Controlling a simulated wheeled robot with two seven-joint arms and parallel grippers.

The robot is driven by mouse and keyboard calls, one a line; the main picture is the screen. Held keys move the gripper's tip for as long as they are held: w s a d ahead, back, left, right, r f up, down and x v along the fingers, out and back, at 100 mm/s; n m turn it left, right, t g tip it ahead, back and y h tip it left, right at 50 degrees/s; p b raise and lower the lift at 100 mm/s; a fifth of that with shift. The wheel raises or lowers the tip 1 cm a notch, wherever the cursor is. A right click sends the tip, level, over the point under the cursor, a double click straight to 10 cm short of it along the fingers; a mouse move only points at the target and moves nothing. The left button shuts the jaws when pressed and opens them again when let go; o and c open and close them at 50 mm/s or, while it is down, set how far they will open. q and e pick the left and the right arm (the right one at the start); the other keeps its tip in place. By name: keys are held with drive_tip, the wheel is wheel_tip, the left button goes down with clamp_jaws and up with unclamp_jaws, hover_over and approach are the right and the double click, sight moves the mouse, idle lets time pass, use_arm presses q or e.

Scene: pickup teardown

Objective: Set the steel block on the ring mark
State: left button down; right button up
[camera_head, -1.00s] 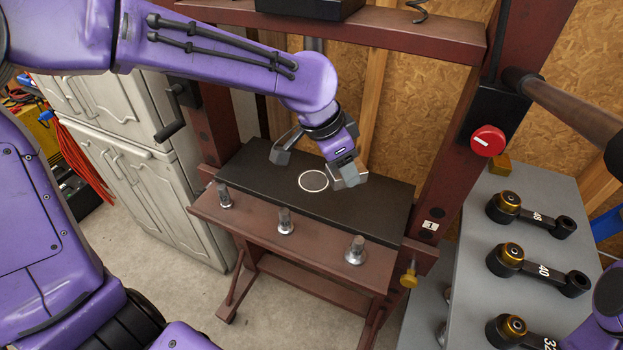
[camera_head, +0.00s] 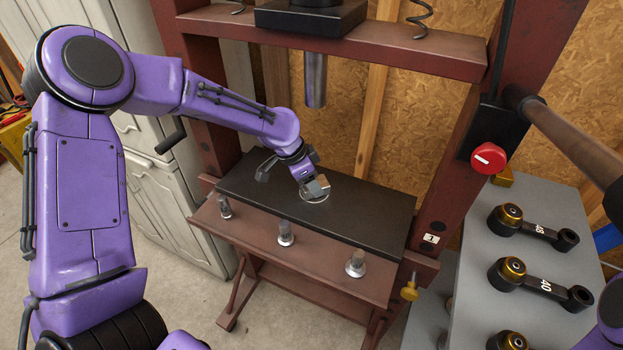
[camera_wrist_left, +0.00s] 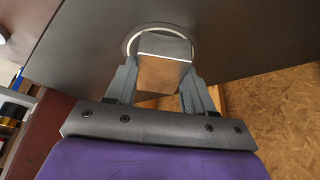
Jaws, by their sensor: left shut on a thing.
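The steel block (camera_head: 320,184) is a small grey block between the fingers of my left gripper (camera_head: 312,187), which is shut on it. The white ring mark (camera_head: 317,201) is on the black press plate (camera_head: 368,214), and the block covers its upper part in the head view. In the left wrist view, the block (camera_wrist_left: 164,48) is between both fingers and overlaps the ring mark (camera_wrist_left: 128,43), whose arc shows behind and beside it. I cannot tell whether the block touches the plate. My right gripper is not in view.
The press ram (camera_head: 316,80) hangs above the plate's back. Several steel pins, one of them (camera_head: 286,234), stand on the red front beam. A red post with a red knob (camera_head: 488,158) stands at right, beside a grey bench (camera_head: 478,272) with numbered black links.

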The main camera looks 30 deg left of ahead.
use_arm(q)
drive_tip(key=shift+d, duration=0.1)
drive_tip(key=shift+c, duration=2.1)
unclamp_jaws()
drive_tip(key=shift+r, duration=0.15)
drive_tip(key=v, duration=1.2)
